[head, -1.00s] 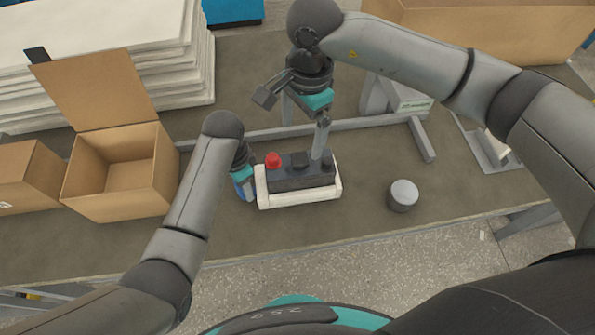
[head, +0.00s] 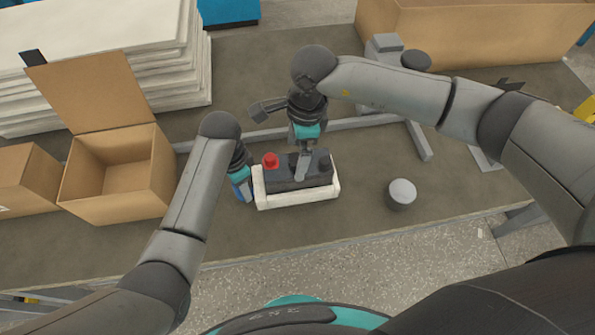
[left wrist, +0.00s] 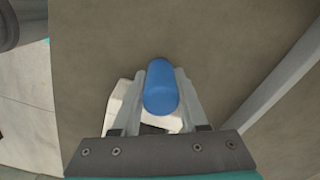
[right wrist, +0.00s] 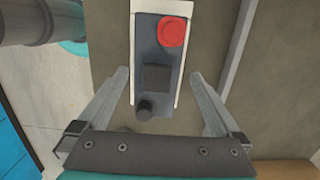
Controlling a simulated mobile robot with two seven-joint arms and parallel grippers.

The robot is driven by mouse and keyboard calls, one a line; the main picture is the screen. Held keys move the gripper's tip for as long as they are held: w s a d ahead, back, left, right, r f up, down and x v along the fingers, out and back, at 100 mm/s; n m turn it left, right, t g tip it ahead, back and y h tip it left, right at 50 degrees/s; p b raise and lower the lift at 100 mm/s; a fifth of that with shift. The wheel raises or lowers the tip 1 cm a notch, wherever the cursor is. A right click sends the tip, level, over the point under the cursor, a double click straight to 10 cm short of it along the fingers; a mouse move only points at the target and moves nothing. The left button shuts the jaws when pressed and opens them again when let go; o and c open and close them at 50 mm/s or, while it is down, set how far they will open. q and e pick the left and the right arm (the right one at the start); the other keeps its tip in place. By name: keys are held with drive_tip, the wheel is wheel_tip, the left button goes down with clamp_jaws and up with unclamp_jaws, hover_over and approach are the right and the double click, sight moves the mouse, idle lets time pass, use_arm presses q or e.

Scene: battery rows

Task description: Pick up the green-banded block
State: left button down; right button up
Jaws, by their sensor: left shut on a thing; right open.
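I see no block with a green band in any view. My left gripper (left wrist: 160,78) is shut on a blue cylinder (left wrist: 161,88), at the left end of a white tray (head: 298,200); the cylinder also shows in the head view (head: 242,189). My right gripper (right wrist: 160,76) is open and empty. It is over a dark control box (head: 286,180) with a red button (head: 270,160), a black switch and a black knob (right wrist: 144,109). The box lies in the white tray, between the fingers in the right wrist view. I cannot tell whether they touch it.
A grey cylinder (head: 402,194) stands on the table to the right of the tray. An open cardboard box (head: 112,205) stands at the left, white sheets (head: 100,70) behind it. A grey rail (head: 265,135) runs behind the tray. The table's front strip is clear.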

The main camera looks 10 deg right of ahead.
drive_tip(key=f, duration=0.5)
drive_tip(key=shift+s+a+f, duration=0.1)
drive_tip(key=shift+s+a, duration=0.05)
drive_tip(key=shift+s, duration=0.05)
clamp_jaws()
idle(0.6)
drive_tip(key=shift+w+r, duration=0.15)
drive_tip(key=shift+r, duration=0.05)
